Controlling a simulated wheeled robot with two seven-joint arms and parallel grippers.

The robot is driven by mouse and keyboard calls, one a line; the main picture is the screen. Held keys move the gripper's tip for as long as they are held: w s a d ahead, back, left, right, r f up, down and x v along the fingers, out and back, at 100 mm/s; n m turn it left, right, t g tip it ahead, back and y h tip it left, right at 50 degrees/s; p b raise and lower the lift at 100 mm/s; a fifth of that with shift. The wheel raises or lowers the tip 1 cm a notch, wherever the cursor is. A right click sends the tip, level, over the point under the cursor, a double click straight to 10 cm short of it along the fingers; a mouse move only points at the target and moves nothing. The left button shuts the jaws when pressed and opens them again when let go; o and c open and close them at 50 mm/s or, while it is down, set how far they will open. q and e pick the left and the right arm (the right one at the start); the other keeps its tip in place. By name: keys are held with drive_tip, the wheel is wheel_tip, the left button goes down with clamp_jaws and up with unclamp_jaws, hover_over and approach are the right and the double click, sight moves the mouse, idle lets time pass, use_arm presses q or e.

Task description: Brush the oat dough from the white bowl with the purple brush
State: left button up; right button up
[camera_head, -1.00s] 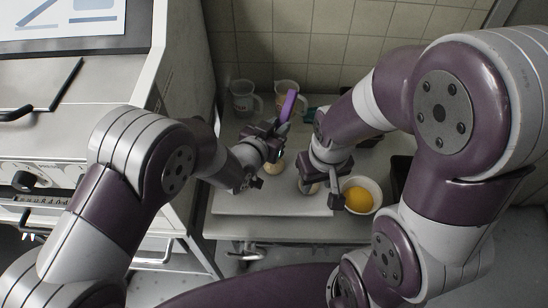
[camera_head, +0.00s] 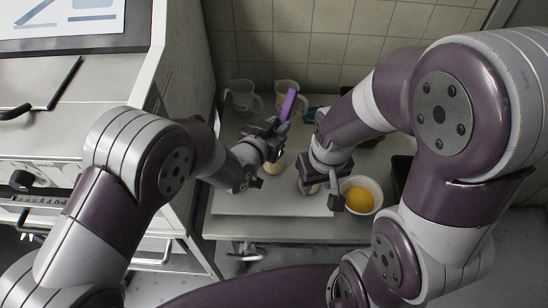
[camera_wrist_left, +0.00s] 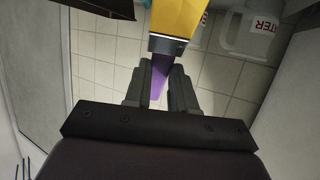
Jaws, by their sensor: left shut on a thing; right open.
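My left gripper (camera_head: 272,152) is shut on the purple brush (camera_head: 288,105), whose handle points up above the jaws. In the left wrist view the purple handle (camera_wrist_left: 158,82) lies between the fingers (camera_wrist_left: 160,90), with a metal band and yellow bristles beyond it. The white bowl (camera_head: 376,207) with a yellow-orange filling stands right of the board.
The light board (camera_head: 250,203) lies on a grey table against a tiled wall. A teal item lies behind my right arm. A steel appliance (camera_head: 100,100) borders the left side.

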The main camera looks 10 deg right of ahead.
idle(0.9)
use_arm(q)
wheel_tip(320, 180, up, 6)
drive_tip(key=p, duration=0.3)
drive_tip(key=shift+r+p, duration=0.1)
drive_tip(key=shift+p, duration=0.25)
idle(0.6)
drive_tip(key=f+b, duration=0.4)
drive_tip(key=f, duration=0.1)
drive_tip(key=shift+s+d+b, duration=0.3)
drive_tip(key=shift+s+d, duration=0.05)
drive_tip(key=shift+s+f+b, duration=0.1)
drive_tip(key=shift+f+b, duration=0.65)
drive_tip(key=shift+b, duration=0.05)
idle(1.7)
